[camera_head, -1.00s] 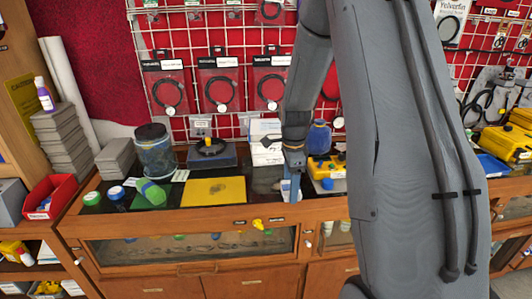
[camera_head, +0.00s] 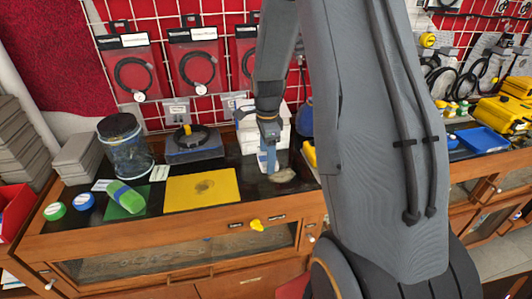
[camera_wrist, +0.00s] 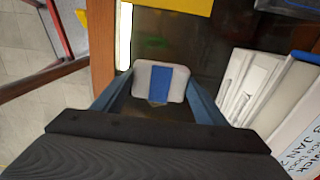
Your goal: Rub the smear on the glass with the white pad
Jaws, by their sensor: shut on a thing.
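The white pad (camera_wrist: 145,80) with a blue strip across its top is between my gripper's fingers (camera_wrist: 158,88) in the wrist view. My gripper is shut on it, with the pad low over the dark glass counter top (camera_wrist: 190,40). In the head view my gripper (camera_head: 268,168) points down at the glass, and its fingers mostly hide the pad. A pale brownish smear (camera_head: 285,176) lies on the glass just right of the gripper. I cannot tell whether the pad touches the glass.
A yellow sheet (camera_head: 190,200) with a dark mark lies left of the gripper. Behind it are a black coil on a grey-blue box (camera_head: 193,152) and a glass jar (camera_head: 126,165). White boxes (camera_head: 247,128) stand close behind the gripper. The wooden front edge (camera_head: 190,232) is near.

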